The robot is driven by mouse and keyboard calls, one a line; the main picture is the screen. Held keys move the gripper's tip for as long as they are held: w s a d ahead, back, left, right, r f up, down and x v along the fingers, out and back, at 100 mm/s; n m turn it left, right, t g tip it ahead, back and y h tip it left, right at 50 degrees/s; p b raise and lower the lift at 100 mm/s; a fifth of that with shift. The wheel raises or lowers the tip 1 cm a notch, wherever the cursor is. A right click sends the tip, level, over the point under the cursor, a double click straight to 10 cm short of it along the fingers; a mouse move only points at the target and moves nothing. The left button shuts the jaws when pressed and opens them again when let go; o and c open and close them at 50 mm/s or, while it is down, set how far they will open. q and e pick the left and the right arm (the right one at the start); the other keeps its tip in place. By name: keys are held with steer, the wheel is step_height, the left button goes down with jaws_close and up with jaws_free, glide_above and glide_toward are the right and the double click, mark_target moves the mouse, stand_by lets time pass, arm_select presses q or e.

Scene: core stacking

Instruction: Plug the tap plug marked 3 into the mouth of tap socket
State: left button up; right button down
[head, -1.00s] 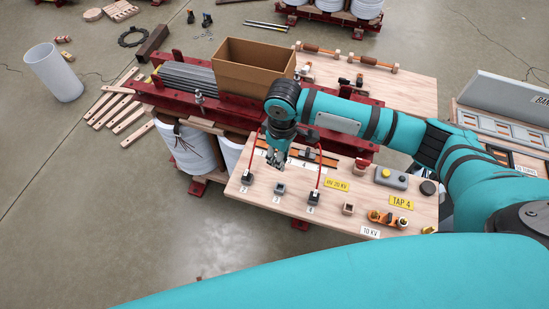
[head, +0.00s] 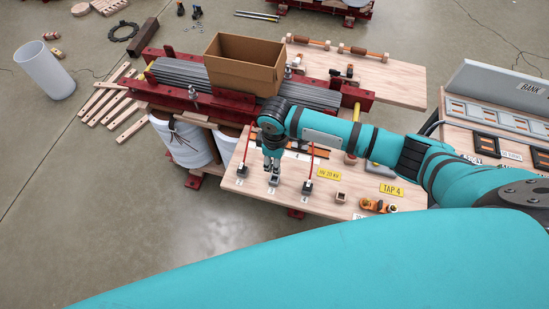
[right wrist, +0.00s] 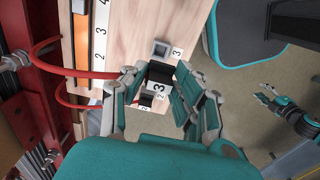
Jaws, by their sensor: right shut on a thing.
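My right gripper (head: 272,170) is shut on the dark plug marked 3 (right wrist: 158,88); its white label faces the right wrist camera. In the head view the gripper hangs just above the middle grey block (head: 273,181), and its fingers hide most of the plug. I cannot tell whether plug and block touch. My left gripper (right wrist: 268,90) seems to show small at the right of the wrist view; its jaw state is unclear.
A small wooden box (head: 341,197), an orange part (head: 377,206) and a yellow TAP 4 sign (head: 391,190) lie further right. A cardboard box (head: 240,70) stands behind.

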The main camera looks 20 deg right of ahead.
steer(key=shift+f+b, duration=1.3)
steer(key=shift+f, duration=1.5)
steer(key=shift+p, duration=0.55)
steer(key=shift+p, duration=0.6)
steer(key=shift+f+b, duration=0.75)
steer(key=shift+f, duration=0.8)
steer(key=c, duration=0.9)
jaws_free()
steer(key=shift+r, duration=0.1)
